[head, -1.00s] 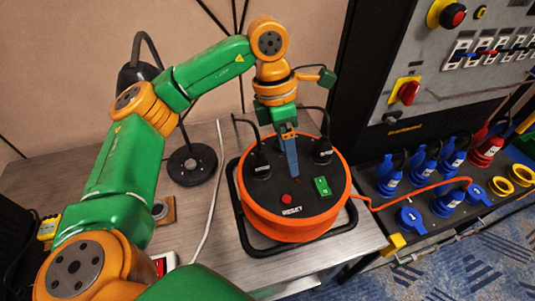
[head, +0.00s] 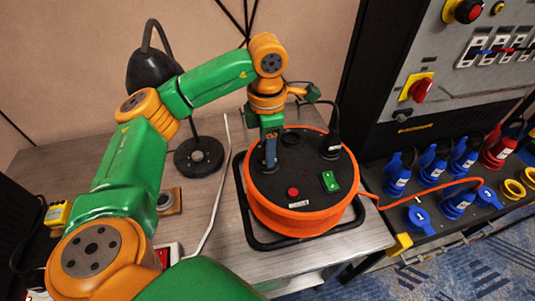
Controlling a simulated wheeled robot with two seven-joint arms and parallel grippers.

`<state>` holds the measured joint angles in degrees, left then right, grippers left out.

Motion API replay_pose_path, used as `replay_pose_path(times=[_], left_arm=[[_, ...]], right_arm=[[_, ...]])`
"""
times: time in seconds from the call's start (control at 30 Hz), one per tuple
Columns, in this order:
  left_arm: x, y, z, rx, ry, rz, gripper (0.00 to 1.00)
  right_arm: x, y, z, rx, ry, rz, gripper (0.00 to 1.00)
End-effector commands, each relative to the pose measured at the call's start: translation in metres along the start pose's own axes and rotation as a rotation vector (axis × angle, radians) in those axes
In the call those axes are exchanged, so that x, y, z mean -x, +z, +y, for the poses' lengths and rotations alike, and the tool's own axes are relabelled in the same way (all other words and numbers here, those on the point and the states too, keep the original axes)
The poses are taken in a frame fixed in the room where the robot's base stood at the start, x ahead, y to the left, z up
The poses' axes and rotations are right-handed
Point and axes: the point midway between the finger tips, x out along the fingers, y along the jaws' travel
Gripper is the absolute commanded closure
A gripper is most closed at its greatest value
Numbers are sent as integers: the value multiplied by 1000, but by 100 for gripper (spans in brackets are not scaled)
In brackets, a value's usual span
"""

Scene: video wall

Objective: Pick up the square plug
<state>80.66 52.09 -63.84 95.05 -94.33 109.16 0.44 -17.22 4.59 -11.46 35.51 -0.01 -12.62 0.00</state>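An orange cable reel (head: 305,222) with a black top stands on the metal table. One upright black plug (head: 331,146) is seated at the right of its top, with a cable rising from it. My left gripper (head: 270,158) points straight down over the left part of the top. Its fingers reach close to the surface, where a second black plug stood earlier. That plug is now hidden by the gripper, so I cannot tell whether the fingers hold it. I cannot tell which plug is the square one. My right gripper is out of view.
The reel top has a red button (head: 293,192) and a green switch (head: 330,181). A black lamp (head: 155,70) stands left of the reel. A socket panel with blue plugs (head: 432,168) and an orange cable (head: 430,189) lies to the right.

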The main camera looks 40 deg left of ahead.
Motion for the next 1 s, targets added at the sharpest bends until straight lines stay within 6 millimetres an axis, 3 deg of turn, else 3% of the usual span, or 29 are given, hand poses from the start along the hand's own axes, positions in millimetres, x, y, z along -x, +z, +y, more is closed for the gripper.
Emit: replay_pose_path(times=[0.03, 0.1, 0.43, 0.63, 0.87, 1.0], left_arm=[[0, 0, 0, 0, 0, 0, 84], [0, 0, 0, 0, 0, 0, 100], [2, 1, 0, 0, 1, -2, 100], [33, 1, 0, 0, 2, -5, 100], [100, 1, -52, -6, 9, -5, 100], [110, 1, -96, -11, 7, -2, 100]], right_arm=[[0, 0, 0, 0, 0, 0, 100], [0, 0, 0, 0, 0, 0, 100], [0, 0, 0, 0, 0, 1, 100], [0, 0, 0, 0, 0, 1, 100], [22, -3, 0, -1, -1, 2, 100], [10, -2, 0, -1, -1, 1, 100]])
